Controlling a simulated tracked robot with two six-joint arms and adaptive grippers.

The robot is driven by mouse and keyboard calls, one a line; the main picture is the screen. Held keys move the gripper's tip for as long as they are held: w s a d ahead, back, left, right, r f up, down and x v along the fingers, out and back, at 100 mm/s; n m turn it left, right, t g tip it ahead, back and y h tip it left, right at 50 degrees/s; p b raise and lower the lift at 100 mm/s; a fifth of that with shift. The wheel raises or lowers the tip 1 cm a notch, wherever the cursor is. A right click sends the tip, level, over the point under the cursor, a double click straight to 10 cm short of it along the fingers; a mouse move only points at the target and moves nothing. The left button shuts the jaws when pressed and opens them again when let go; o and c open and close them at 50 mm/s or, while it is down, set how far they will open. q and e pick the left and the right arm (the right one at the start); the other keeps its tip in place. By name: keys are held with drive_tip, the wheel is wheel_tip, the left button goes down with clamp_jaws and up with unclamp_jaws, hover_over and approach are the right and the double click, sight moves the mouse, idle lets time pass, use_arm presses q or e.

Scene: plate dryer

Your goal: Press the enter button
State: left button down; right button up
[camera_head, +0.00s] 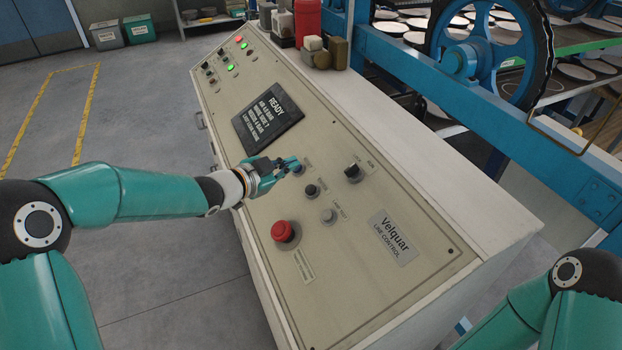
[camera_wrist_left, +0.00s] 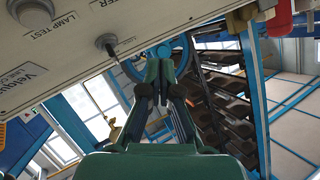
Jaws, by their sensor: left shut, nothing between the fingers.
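A dark round button (camera_head: 311,190) sits on the sloped panel between the selector knob and the red stop button. Its label is too small to read in the head view. In the left wrist view a label ending in "TER" (camera_wrist_left: 103,3) shows at the top edge, its start cut off. My left gripper (camera_head: 296,164) is shut and empty, up and left of this button in the head view, over the panel near another label. Its closed fingers also show in the left wrist view (camera_wrist_left: 158,92). Contact with the panel cannot be told. My right gripper is out of view.
The console carries a red mushroom button (camera_head: 284,232), a grey lamp test button (camera_head: 328,215), a selector knob (camera_head: 353,171) and a screen (camera_head: 268,117) reading READY. Small containers (camera_head: 314,52) stand on its far edge. A blue machine with a wheel (camera_head: 480,60) is behind.

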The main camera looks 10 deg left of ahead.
sight(311, 190)
use_arm(q)
drive_tip(key=f+b, duration=0.2)
drive_tip(key=w+d+f+b, duration=0.1)
drive_tip(key=f+b, duration=0.3)
drive_tip(key=shift+w+d+f, duration=0.1)
drive_tip(key=shift+w+d, duration=0.15)
drive_tip(key=shift+w, duration=0.05)
drive_tip(key=shift+w+d+f+b, duration=0.3)
drive_tip(key=shift+d+f+b, duration=0.15)
drive_tip(key=shift+f+b, duration=0.4)
drive_tip(key=shift+r, duration=0.1)
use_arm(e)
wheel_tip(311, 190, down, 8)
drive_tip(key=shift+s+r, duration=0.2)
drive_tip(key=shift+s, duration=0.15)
use_arm(q)
drive_tip(key=shift+w+d+f+b, duration=0.1)
drive_tip(key=shift+d+f+b, duration=0.15)
drive_tip(key=shift+b, duration=0.15)
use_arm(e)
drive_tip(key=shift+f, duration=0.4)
